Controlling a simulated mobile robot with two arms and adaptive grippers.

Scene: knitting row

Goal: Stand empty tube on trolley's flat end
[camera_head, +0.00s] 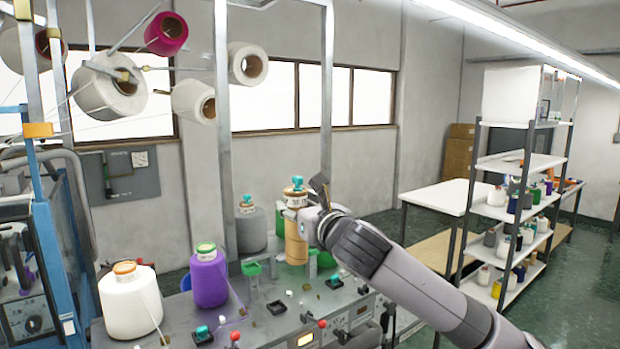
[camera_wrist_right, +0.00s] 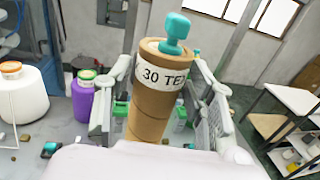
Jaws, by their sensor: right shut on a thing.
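A bare brown cardboard tube (camera_head: 296,247) with a white label and a teal knob on top stands upright over the grey machine top. It is large in the right wrist view (camera_wrist_right: 148,122), where its label reads "30 TE" before the edge. My right gripper (camera_head: 308,228) is shut on the tube, with one finger on either side in the right wrist view (camera_wrist_right: 150,95). I cannot tell whether the tube's foot touches the machine top. My left gripper is out of view. No trolley can be identified for certain.
A white cone (camera_head: 130,303), a purple cone (camera_head: 208,278) and a grey cone (camera_head: 251,230) stand on the machine top (camera_head: 262,322). Metal posts rise behind. A white-topped table (camera_head: 440,195) and a shelf rack (camera_head: 518,165) with bottles and cones stand at right. Green floor lies between.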

